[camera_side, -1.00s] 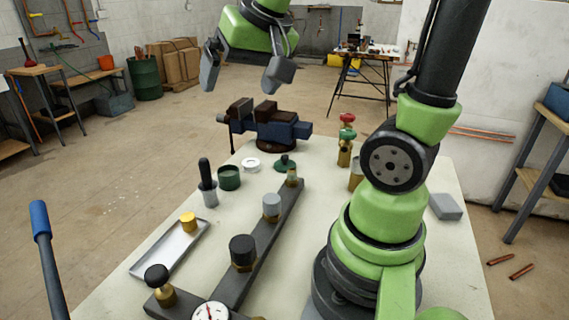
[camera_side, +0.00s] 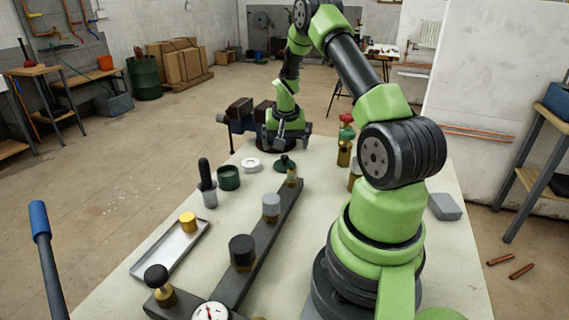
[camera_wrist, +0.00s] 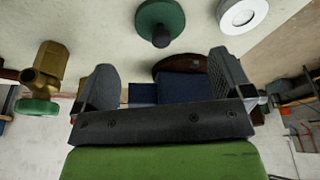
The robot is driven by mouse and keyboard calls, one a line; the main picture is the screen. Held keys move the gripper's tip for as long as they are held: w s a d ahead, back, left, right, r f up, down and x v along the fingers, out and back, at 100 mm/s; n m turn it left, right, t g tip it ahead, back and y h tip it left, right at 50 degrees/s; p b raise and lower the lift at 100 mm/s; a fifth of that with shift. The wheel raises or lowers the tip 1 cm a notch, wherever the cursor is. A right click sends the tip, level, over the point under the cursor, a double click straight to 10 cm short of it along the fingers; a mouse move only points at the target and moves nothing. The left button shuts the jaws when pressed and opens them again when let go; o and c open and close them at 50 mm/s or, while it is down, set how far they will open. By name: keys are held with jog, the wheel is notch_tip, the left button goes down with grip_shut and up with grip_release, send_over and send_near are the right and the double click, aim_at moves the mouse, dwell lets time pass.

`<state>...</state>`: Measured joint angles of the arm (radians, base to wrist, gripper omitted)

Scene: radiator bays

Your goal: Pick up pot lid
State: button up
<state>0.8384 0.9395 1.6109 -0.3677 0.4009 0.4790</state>
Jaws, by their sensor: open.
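The pot lid, a dark green disc with a knob on top, appears to be the round piece (camera_side: 285,165) lying on the table in front of the vise. It also shows at the top of the wrist view (camera_wrist: 172,17), knob towards the camera. The green pot (camera_side: 229,179) stands to its left. My gripper (camera_side: 289,137) is above and behind the lid in the side view, near the vise. In the wrist view its two fingers (camera_wrist: 165,80) are spread with nothing held between them, and the lid is beyond them.
The blue and brown vise (camera_side: 243,117) stands at the table's back edge, close to my gripper. A white ring (camera_side: 251,165) lies left of the lid. Brass valves (camera_side: 344,150) stand to the right. A dark manifold bar (camera_side: 262,235) with several caps runs in front, beside a metal tray (camera_side: 165,255).

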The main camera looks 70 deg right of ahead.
aim_at(284, 156)
jog(key=shift+x, duration=3.4)
jog(key=shift+a, duration=0.15)
jog(key=c, duration=1)
